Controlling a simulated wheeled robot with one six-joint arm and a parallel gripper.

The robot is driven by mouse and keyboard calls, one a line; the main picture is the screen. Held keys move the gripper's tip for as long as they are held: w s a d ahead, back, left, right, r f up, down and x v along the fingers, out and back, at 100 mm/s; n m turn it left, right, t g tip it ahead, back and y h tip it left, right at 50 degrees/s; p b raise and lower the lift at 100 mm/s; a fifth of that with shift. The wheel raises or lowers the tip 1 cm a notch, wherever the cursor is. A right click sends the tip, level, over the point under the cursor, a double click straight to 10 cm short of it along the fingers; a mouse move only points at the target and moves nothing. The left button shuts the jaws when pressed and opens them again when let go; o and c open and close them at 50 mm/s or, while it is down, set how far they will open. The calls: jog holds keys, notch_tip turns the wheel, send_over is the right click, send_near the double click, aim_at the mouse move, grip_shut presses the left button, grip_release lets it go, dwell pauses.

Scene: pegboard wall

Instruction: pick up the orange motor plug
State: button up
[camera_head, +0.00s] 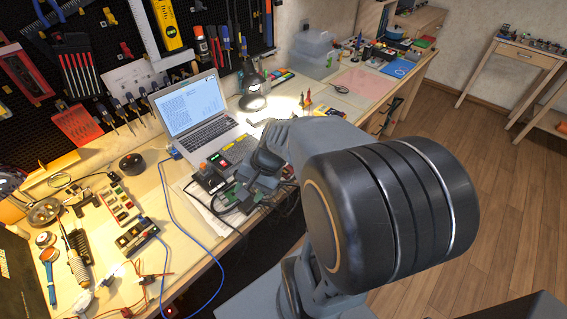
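I cannot make out the orange motor plug for certain. A small orange-red spot (203,167) shows on a black box-like device (211,180) on the workbench, but it is too small to identify. My arm reaches in from the right, and its large dark joint fills the middle right of the view. My gripper (258,178) appears as a dark grey shape over the bench's front part, right of the black device, among dark electronics and cables. Its fingertips blend into these parts, so I cannot tell whether it is open or holds anything.
An open laptop (191,112) stands behind the electronics. A lit lamp (252,102) is to its right. A blue cable (180,213) runs over the bench's front edge. Small circuit boxes (137,234) and tools crowd the left. A pink mat (362,83) lies farther right.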

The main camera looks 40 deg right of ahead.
jog(key=w+d+f+m+t+h, duration=0.15)
jog(key=d+f+m+t, duration=0.4)
jog(key=d+m, duration=0.6)
jog(key=w+d+f+m+t+h, duration=0.15)
jog(key=d+f+m+t, duration=0.4)
jog(key=d+m, duration=0.65)
jog(key=shift+m+y, duration=0.3)
jog(key=shift+m, duration=0.05)
jog(key=x, duration=0.7)
jog(key=shift+a, duration=0.15)
jog(key=shift+p+x, duration=0.5)
jog(key=shift+x, duration=2.65)
jog(key=shift+r, duration=0.1)
jog(key=shift+c, duration=0.4)
grip_shut()
